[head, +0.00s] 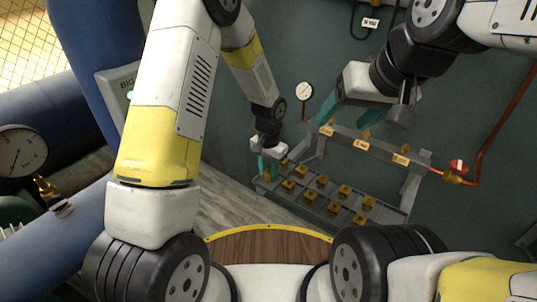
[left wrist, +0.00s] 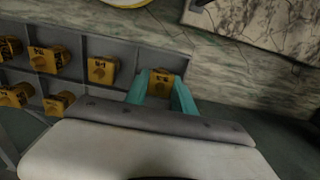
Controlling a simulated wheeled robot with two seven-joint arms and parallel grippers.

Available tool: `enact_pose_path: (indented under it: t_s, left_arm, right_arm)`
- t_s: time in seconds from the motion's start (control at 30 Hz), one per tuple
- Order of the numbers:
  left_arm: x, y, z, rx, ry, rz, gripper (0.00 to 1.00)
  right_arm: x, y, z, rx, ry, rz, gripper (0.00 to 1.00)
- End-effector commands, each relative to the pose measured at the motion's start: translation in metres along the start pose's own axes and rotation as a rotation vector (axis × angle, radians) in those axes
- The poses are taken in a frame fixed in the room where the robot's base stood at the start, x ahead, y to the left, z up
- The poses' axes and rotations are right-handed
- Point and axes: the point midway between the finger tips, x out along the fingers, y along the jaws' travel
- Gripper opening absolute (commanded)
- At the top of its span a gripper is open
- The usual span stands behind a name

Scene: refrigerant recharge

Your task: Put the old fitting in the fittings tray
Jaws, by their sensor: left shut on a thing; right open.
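My left gripper (head: 268,166) reaches down at the left end of the grey fittings tray (head: 300,207). Its teal fingers are shut on a brass fitting (left wrist: 163,84), which shows between them in the left wrist view. The fitting is at the tray's end compartment; I cannot tell whether it touches the tray floor. Several similar labelled brass fittings (left wrist: 101,69) stand in other compartments. My right gripper (head: 351,112) is open, with teal fingers apart, above the grey rail behind the tray. I see nothing between its fingers.
A small gauge (head: 304,90) is on the wall. Blue pipes and a large gauge (head: 18,150) stand at left.

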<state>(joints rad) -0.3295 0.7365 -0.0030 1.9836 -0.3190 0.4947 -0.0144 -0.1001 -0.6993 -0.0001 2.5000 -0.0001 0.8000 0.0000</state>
Motion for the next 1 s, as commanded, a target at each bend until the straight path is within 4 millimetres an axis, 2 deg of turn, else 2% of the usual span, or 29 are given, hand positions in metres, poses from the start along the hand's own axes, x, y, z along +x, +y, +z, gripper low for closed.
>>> enact_pose_path:
  t_s: [0.27,0.3,0.33,0.63,0.73,0.87,1.0]
  left_arm:
    - [0.002,0.0,0.0,0.0,0.0,0.0,0.0]
    - [0.003,0.0,0.0,0.0,0.0,0.0,0.34]
    - [0.002,0.0,0.0,0.0,0.0,0.0,0.39]
    - [0.002,0.0,0.0,0.0,0.0,0.0,0.39]
    - [-0.004,0.0,-0.001,0.0,0.002,0.0,0.39]
    - [-0.024,0.0,-0.001,-0.001,0.005,-0.001,0.39]
    - [-0.055,0.0,-0.002,0.0,0.006,-0.001,0.39]
  right_arm:
    - [0.0,0.0,0.0,0.0,0.001,0.0,0.68]
    - [0.0,0.0,0.0,0.0,0.001,0.0,0.68]
    - [0.0,0.0,0.0,0.0,0.001,0.0,0.68]
    - [0.0,0.0,0.0,0.0,0.001,0.0,0.68]
    - [0.0,0.0,0.0,0.0,0.001,0.0,0.68]
    - [0.0,0.0,0.0,0.0,0.001,0.0,0.68]
    - [0.0,0.0,0.0,0.0,0.001,0.0,0.68]
